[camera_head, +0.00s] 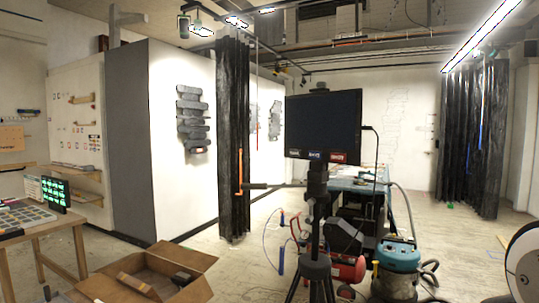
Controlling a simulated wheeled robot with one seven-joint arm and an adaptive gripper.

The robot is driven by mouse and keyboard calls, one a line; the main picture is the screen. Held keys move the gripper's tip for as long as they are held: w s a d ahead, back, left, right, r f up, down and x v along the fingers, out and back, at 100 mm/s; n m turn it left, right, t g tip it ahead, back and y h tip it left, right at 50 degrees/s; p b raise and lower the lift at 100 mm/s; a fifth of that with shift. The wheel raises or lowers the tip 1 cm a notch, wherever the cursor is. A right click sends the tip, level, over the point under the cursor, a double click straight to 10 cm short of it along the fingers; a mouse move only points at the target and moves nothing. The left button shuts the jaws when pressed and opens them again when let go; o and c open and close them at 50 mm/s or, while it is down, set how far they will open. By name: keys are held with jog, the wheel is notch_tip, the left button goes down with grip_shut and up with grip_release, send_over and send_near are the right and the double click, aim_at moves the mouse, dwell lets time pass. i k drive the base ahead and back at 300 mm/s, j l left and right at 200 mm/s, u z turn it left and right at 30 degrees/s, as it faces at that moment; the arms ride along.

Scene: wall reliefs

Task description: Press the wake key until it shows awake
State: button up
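I cannot make out a key marked wake. A dark monitor (323,125) stands on a black tripod in the middle, with small blue and red labels along its lower edge; the labels are too small to read. On the wooden table (40,235) at the left lies a panel with a grid of grey keys or pads (22,215). Behind it stands a small black screen with green lit patches (46,191). Whether either bears the wake key I cannot tell. My gripper is not in view.
An open cardboard box (150,278) is on the floor front left. A teal vacuum cleaner (398,262) and a red machine (347,268) stand right of the tripod, with hoses around. A black curtain (233,140) hangs left of the monitor.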

aim_at(292, 153)
jog(key=i+j+z, duration=0.15)
jog(key=j, duration=0.2)
jog(key=i+j+z, duration=0.3)
jog(key=j, duration=0.45)
jog(key=i+j+z, duration=0.1)
jog(key=i+j, duration=0.15)
jog(key=j, duration=0.2)
jog(key=i+j+z, duration=0.15)
jog(key=j, duration=0.25)
jog(key=i+j+z, duration=0.15)
jog(key=j, duration=0.3)
jog(key=j+z, duration=0.15)
jog(key=j, duration=0.3)
